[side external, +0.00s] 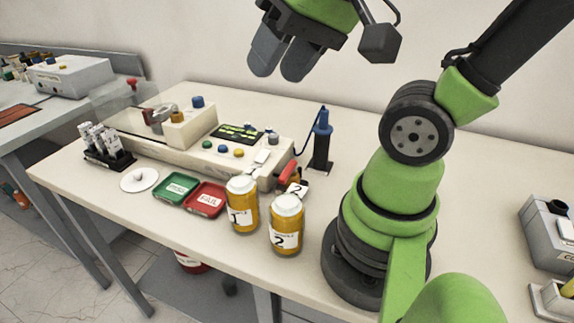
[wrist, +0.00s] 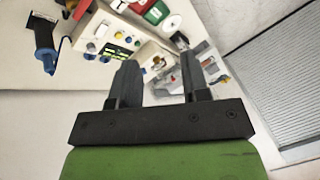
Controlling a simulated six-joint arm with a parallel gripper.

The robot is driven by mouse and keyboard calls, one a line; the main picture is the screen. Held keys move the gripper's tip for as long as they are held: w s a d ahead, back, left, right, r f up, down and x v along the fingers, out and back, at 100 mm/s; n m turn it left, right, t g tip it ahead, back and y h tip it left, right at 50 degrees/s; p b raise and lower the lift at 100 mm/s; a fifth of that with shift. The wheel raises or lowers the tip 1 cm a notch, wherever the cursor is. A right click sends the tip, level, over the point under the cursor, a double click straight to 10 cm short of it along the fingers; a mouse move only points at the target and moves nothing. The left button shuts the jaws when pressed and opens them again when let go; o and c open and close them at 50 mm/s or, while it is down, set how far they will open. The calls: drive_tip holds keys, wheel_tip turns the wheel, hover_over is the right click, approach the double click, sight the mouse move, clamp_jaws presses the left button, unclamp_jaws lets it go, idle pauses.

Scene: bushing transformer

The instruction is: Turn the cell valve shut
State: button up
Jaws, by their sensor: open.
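The cream tester (side external: 215,158) stands on the bench with a lit display and coloured buttons. On its left part sits a cell block (side external: 190,128) with a blue knob (side external: 197,102) on top and a metal ring beside it. I cannot tell for sure which part is the cell valve; the blue knob may be it, and its angle is too small to read. My gripper (side external: 281,65) is open and empty, high above the bench behind the tester. In the wrist view the fingers (wrist: 158,65) are apart, with the tester (wrist: 120,32) beyond them.
Two yellow bottles (side external: 286,225), red (side external: 206,199) and green (side external: 176,187) trays, and a white disc (side external: 139,180) stand along the front. A vial rack (side external: 108,152) is at left. A blue-topped tool in a black stand (side external: 321,145) rises right of the tester.

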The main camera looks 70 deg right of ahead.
drive_tip(key=w+d+f+m+g, duration=0.4)
drive_tip(key=d+f+m, duration=0.3)
drive_tip(key=d, duration=0.1)
drive_tip(key=m+g+y, duration=0.2)
drive_tip(key=m+y, duration=0.1)
drive_tip(key=m, duration=0.2)
approach(286, 172)
drive_tip(key=x, duration=0.8)
drive_tip(key=shift+f, duration=0.3)
drive_tip(key=shift+c, duration=0.2)
clamp_jaws()
